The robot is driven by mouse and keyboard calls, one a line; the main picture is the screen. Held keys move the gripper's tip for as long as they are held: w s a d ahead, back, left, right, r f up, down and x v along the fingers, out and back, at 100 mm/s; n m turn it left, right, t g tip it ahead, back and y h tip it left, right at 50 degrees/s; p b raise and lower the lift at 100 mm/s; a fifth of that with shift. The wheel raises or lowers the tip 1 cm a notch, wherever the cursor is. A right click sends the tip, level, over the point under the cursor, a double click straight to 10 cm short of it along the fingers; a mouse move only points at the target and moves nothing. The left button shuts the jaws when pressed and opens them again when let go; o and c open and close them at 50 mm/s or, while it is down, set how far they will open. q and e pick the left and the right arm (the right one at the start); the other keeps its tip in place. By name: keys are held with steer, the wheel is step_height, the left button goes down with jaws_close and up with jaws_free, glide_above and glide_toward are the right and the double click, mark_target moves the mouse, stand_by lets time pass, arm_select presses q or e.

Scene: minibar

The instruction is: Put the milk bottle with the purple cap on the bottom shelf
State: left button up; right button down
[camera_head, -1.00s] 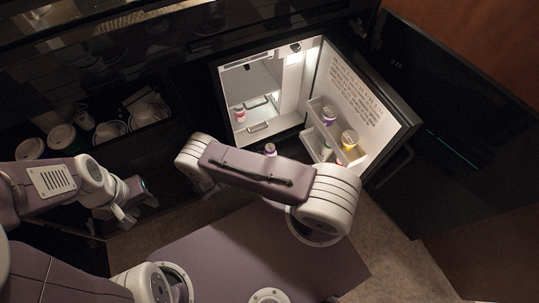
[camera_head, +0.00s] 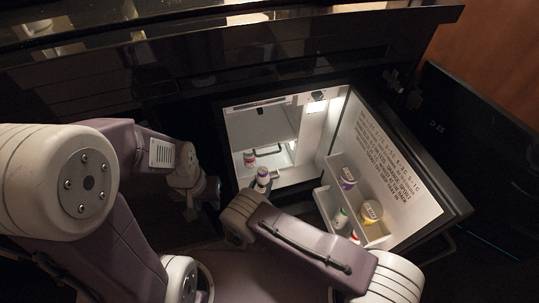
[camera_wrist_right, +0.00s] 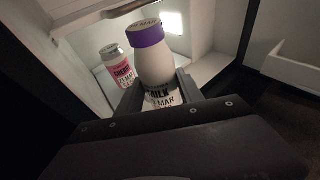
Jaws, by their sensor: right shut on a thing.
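The white milk bottle with the purple cap (camera_wrist_right: 155,66) is upright between the dark fingers of my right gripper (camera_wrist_right: 161,96) in the right wrist view. The gripper is shut on its lower part. In the head view the bottle (camera_head: 263,177) is at the front opening of the lit minibar; my right arm hides the fingers there. The minibar's bottom shelf (camera_head: 290,177) shows behind the bottle. I cannot tell whether the bottle touches it. My left gripper (camera_head: 197,207) hangs left of the minibar, dark and partly hidden, its jaws unclear.
A pink and white can (camera_wrist_right: 118,66) stands inside, left of the bottle. The minibar door (camera_head: 385,165) is open to the right. Its racks hold a purple-topped container (camera_head: 347,179), a yellow-topped one (camera_head: 371,212) and others. Free floor shows right of the bottle.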

steer(key=w+d+b, duration=0.1)
steer(key=w+b, duration=0.1)
steer(key=w, duration=0.3)
steer(key=w+d+b, duration=0.2)
steer(key=w+b, duration=0.1)
steer(key=w, duration=0.2)
steer(key=w+d+b, duration=0.1)
steer(key=w+b, duration=0.1)
steer(key=w, duration=0.3)
steer(key=shift+w+d+f+b, duration=0.15)
steer(key=shift+w+d+b, duration=0.05)
steer(key=shift+b, duration=0.2)
steer(key=shift+w, duration=0.3)
steer(key=shift+w+d+b, duration=0.25)
steer(key=shift+w+b, duration=0.35)
step_height(320, 180, down, 4)
steer(key=b, duration=0.3)
steer(key=shift+w+r, duration=0.1)
steer(key=shift+r, duration=0.35)
steer(key=shift+f, duration=0.15)
steer(key=c, duration=0.7)
jaws_free()
steer(key=shift+c, duration=0.2)
